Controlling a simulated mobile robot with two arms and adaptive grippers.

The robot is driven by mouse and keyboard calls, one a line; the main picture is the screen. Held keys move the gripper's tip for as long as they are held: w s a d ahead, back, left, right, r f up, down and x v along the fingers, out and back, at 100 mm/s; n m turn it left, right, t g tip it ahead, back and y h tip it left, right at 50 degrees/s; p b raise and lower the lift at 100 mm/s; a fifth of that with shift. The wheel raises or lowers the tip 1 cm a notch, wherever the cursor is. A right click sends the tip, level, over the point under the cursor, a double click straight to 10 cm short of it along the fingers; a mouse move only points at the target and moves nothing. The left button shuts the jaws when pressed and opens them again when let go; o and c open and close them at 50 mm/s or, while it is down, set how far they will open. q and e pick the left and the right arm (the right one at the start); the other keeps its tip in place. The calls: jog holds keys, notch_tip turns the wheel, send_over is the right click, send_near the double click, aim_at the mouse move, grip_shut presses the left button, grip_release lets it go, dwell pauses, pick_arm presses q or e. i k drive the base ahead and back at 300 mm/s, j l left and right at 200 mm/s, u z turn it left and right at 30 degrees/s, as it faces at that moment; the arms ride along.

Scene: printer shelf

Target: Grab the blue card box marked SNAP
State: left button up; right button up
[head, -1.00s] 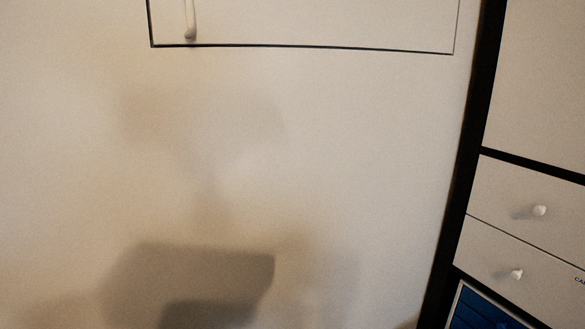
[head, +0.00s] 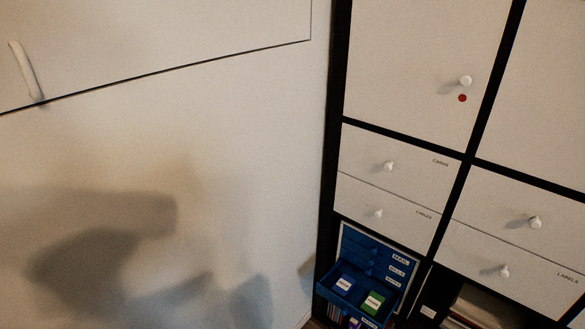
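A blue card box (head: 347,280) with a white label lies in a pulled-out blue drawer (head: 329,293) low in the head view. The print on its label is too small to read surely, so I cannot tell whether it says SNAP. A green card box (head: 374,302) with a white label lies to its right in the same drawer. Neither of my grippers is in view.
The drawer belongs to a blue drawer unit (head: 368,246) with labelled fronts, in a black-framed shelf (head: 340,60). White drawers with round knobs (head: 389,166) are above it. Papers (head: 490,304) fill the compartment to the right.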

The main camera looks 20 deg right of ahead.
aim_at(346, 283)
jog(key=z, duration=1.2)
